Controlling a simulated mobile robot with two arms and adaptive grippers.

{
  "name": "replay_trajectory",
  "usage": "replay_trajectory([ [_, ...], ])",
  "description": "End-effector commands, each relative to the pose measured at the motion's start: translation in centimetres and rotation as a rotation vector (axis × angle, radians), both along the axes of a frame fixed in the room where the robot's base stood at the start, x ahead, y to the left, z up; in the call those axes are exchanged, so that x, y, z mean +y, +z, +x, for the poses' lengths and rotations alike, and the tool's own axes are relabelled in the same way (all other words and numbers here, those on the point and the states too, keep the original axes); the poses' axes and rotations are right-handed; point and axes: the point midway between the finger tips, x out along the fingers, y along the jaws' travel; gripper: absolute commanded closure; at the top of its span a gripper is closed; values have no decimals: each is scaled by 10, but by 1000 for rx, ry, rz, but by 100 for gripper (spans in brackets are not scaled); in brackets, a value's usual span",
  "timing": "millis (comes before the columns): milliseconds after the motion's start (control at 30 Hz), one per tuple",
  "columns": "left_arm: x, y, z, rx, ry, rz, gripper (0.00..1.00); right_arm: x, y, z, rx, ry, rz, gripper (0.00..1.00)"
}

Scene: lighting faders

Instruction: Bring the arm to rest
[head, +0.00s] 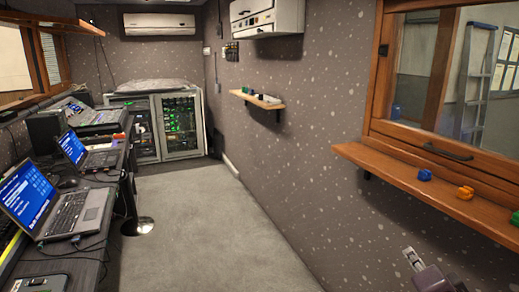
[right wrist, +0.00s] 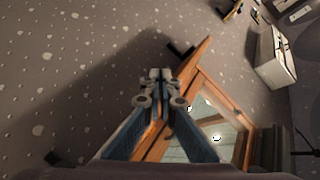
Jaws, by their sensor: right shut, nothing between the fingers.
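My right gripper (head: 411,257) shows at the lower right of the head view, in front of the speckled grey wall and below the wooden window sill (head: 400,165). In the right wrist view its fingertips (right wrist: 160,76) are together with nothing between them. It is apart from the sill and the wall in the head view. My left gripper is not in the head view.
A blue (head: 424,174) and an orange object (head: 465,192) sit on the sill. A small shelf (head: 257,100) and a white wall box (head: 267,18) are farther back. Laptops (head: 66,215) line the left desk. The carpet (head: 200,225) is clear.

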Motion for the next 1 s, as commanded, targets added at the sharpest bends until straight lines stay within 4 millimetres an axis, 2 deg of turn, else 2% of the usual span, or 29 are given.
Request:
replay_trajectory([
  [33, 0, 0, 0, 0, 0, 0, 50, 20, -34, -17, 112, 63, -86, 100],
  [100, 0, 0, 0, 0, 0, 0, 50, 46, -74, -42, 256, 155, -196, 100],
  [167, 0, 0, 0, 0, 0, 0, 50, 66, -107, -67, 371, 238, -284, 100],
  [200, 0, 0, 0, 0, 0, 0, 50, 79, -128, -86, 444, 297, -337, 100],
  [300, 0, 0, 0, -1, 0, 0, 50, 106, -171, -136, 607, 443, -455, 100],
  [400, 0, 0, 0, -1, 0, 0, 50, 126, -201, -182, 732, 570, -542, 100],
  [500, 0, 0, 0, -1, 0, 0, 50, 141, -221, -222, 827, 684, -604, 100],
  [767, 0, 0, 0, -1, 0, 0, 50, 167, -252, -318, 1016, 949, -715, 100],
  [1000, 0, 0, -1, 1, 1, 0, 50, 169, -318, -303, 1038, 959, -706, 100],
])
